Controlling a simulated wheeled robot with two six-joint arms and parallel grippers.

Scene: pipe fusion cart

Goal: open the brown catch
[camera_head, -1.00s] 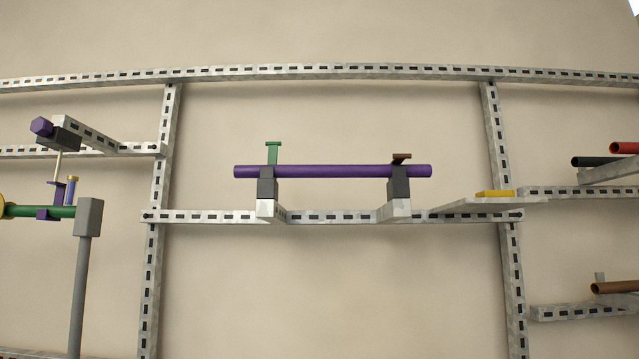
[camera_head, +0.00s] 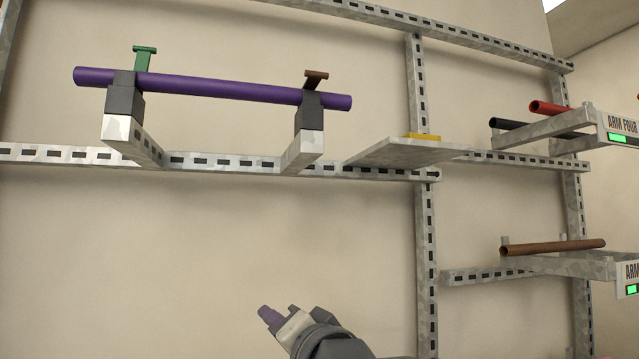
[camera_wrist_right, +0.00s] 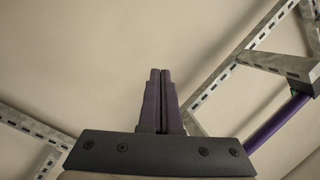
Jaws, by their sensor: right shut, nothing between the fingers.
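The brown catch (camera_head: 315,77) sits on top of the right dark clamp block (camera_head: 309,112), at the right part of the purple pipe (camera_head: 210,87). It is tilted a little over the pipe. A green catch (camera_head: 143,58) stands upright on the left dark block. My right gripper (camera_head: 264,312) is low in the head view, well below the brown catch and apart from it. In the right wrist view its purple fingers (camera_wrist_right: 160,75) are together and empty. The purple pipe also shows there at the right (camera_wrist_right: 279,122). The brown catch is not visible in that view. My left gripper is not in view.
Slotted metal rails (camera_head: 210,163) run along the wall, with brackets under the blocks jutting forward. A flat shelf (camera_head: 395,152) with a yellow piece (camera_head: 423,136) lies to the right. Further right are arms bearing a red pipe (camera_head: 548,107), a black pipe and a brown pipe (camera_head: 555,247).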

